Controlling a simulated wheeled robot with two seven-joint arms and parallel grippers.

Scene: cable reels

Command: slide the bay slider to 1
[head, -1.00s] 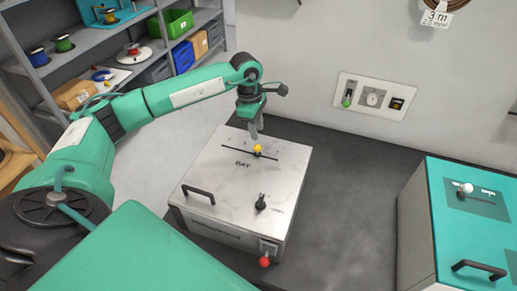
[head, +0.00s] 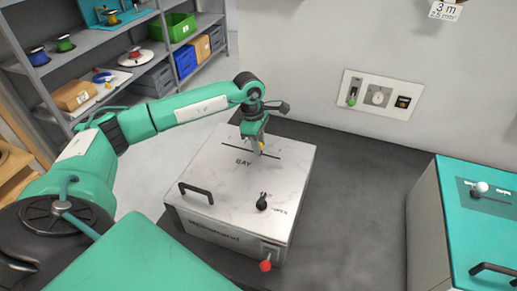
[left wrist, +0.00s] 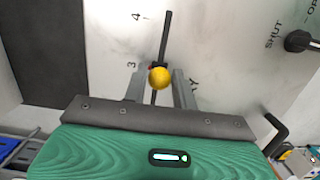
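The bay slider's yellow knob (left wrist: 159,77) stands in a dark slot (left wrist: 165,36) on the white box top. In the left wrist view the knob is close to the printed 3, and a 4 is printed farther up the slot. My left gripper (left wrist: 160,82) has its fingers on both sides of the knob, apart, with a narrow gap visible on the right. In the head view the left gripper (head: 261,146) is low over the box (head: 225,190) and partly hides the knob (head: 262,146). The 1 cannot be made out. My right gripper is not in view.
The box top also carries a black handle (head: 196,190) and a black lever (head: 262,203); a red knob (head: 265,266) is on its front. A teal cabinet (head: 470,225) stands right. A wall panel (head: 379,95) and loaded shelves (head: 130,60) are behind. Dark tabletop right of the box is clear.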

